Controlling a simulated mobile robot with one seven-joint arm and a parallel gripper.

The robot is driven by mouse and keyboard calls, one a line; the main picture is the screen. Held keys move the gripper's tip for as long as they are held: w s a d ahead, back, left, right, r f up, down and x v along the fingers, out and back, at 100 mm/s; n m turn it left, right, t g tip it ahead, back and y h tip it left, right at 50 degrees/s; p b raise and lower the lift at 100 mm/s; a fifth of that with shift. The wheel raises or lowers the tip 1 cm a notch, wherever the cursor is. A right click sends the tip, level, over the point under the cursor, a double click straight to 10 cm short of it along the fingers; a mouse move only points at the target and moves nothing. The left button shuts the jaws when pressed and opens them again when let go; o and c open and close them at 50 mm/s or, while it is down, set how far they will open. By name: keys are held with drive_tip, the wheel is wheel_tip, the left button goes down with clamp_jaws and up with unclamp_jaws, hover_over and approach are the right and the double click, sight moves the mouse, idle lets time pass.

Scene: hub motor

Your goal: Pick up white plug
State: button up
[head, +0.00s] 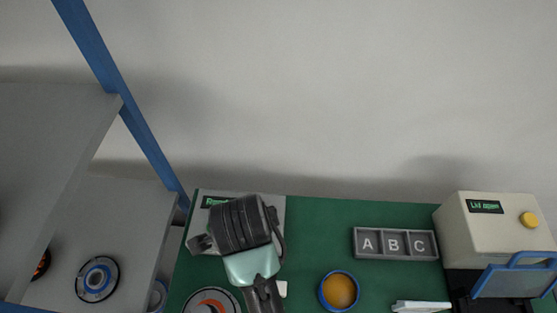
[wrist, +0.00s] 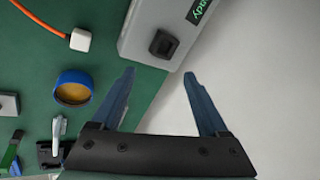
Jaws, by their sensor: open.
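The white plug (wrist: 80,40) lies on the green table in the upper left of the wrist view, with an orange cable running from it to the top left. In the head view, a small white piece (head: 282,288) beside my arm may be this plug, partly hidden by the arm. My gripper (wrist: 159,73) is open and empty, its two fingers spread apart. The plug is to the left of and beyond the left fingertip, not between the fingers. In the head view, my arm hides the fingers.
A grey box (wrist: 145,22) with a dark switch or socket (wrist: 163,44) is just beyond the fingertips. A blue-rimmed round container (head: 339,291) sits on the green table. An ABC tray (head: 358,245) and a cream machine (head: 480,235) stand to the right; shelves (head: 140,190) are at left.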

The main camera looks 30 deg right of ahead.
drive_tip(key=s+a+f+m+g+y, duration=0.15)
drive_tip(key=s+f+m+g, duration=0.35)
drive_tip(key=s, duration=0.5)
drive_tip(key=shift+n, duration=0.3)
wheel_tip(320, 180, down, 7)
drive_tip(key=shift+d+f, duration=0.3)
drive_tip(key=shift+f, duration=1.3)
drive_tip(key=shift+d+f, duration=0.1)
drive_tip(key=shift+f, duration=1.3)
clamp_jaws()
